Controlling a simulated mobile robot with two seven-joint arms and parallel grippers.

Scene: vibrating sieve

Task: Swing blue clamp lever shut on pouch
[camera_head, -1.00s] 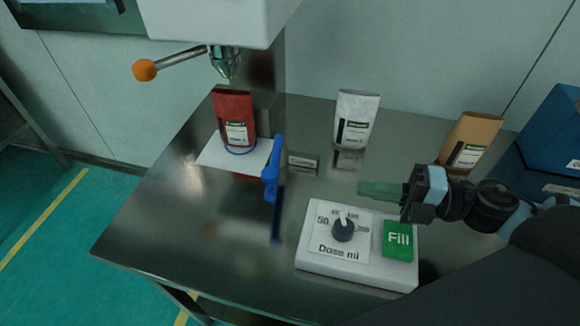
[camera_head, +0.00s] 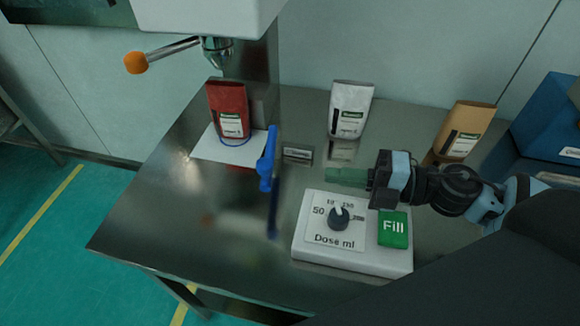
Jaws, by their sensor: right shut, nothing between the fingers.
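The blue clamp lever (camera_head: 267,160) stands up at the right edge of a white plate (camera_head: 205,150), swung out to the right of the pouch. The red pouch (camera_head: 228,105) stands upright on that plate, with a blue ring at its foot, below the metal nozzle (camera_head: 216,50). My right gripper (camera_head: 332,176) is shut and empty. Its green fingers point left over the table, right of the lever and apart from it. My left gripper is out of view.
A white dose box (camera_head: 352,258) with a knob (camera_head: 339,218) and a green Fill button (camera_head: 394,229) lies just below my right gripper. A white pouch (camera_head: 350,108) and a brown pouch (camera_head: 464,130) stand behind. An orange-knobbed handle (camera_head: 136,63) sticks out upper left.

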